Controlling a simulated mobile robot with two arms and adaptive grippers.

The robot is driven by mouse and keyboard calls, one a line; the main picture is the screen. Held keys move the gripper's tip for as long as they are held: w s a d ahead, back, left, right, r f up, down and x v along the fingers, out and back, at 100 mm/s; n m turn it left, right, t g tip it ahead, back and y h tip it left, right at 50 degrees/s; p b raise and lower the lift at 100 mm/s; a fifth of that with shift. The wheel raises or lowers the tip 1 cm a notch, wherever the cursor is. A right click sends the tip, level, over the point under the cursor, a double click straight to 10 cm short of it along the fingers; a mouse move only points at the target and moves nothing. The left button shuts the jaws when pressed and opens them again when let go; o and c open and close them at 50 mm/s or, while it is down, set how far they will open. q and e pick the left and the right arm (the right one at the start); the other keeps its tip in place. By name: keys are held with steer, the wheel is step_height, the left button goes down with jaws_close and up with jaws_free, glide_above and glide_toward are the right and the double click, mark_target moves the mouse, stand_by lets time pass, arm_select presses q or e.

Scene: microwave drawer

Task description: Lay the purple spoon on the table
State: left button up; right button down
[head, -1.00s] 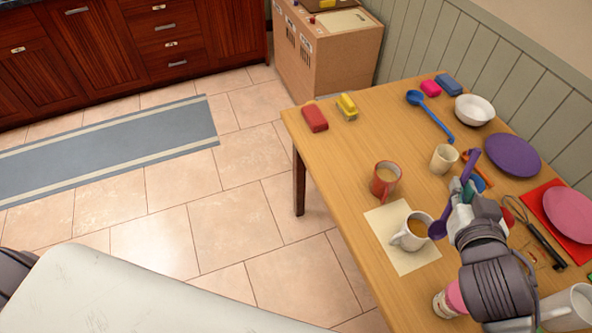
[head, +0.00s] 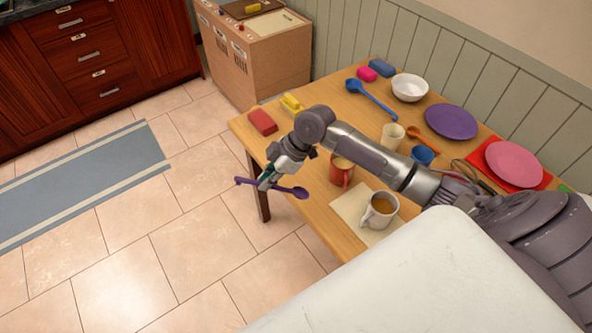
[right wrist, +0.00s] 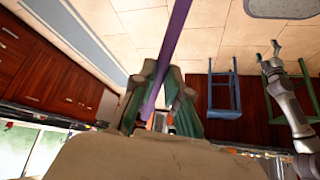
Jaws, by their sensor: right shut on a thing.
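The purple spoon (head: 301,192) is held up in the air by my right gripper (head: 268,183), which is shut on its handle. In the head view the spoon's bowl points right and it overlaps the left edge of the wooden table (head: 335,227), with its handle out over the floor. In the right wrist view the purple spoon (right wrist: 170,50) runs up between the fingers of my right gripper (right wrist: 160,98), with floor tiles behind it. My left gripper (right wrist: 274,48) shows small at the right of that view; its jaws are too small to judge.
A red mug (head: 341,177) and a white mug (head: 380,212) stand near the table's left edge. A red block (head: 262,122) and a yellow block (head: 291,103) lie at its far left corner. A blue spoon (head: 372,97), bowl and plates fill the far side.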

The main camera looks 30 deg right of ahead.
arm_select(q)
steer(key=shift+s+a+f, duration=0.1)
steer(key=shift+s+a, duration=0.5)
steer(key=shift+s, duration=0.2)
arm_select(e)
steer(key=d+f+n+g+h, duration=0.2)
steer(key=d+f+n+h, duration=0.2)
steer(key=d+n, duration=0.5)
steer(key=w+n+h, duration=0.1)
steer(key=n+h, duration=0.1)
steer(key=n, duration=0.1)
steer(key=shift+d+n+g, duration=0.2)
steer(key=shift+n+g, duration=0.1)
steer(key=shift+n, duration=0.1)
step_height(320, 180, down, 5)
steer(key=shift+s+a+f+b, duration=0.1)
steer(key=shift+b, duration=0.95)
arm_select(q)
steer(key=shift+w+d+f+b, duration=0.15)
steer(key=shift+f+b, duration=0.7)
steer(key=shift+f, duration=1)
arm_select(e)
steer(key=shift+f, duration=1.65)
steer(key=c, duration=0.9)
jaws_free()
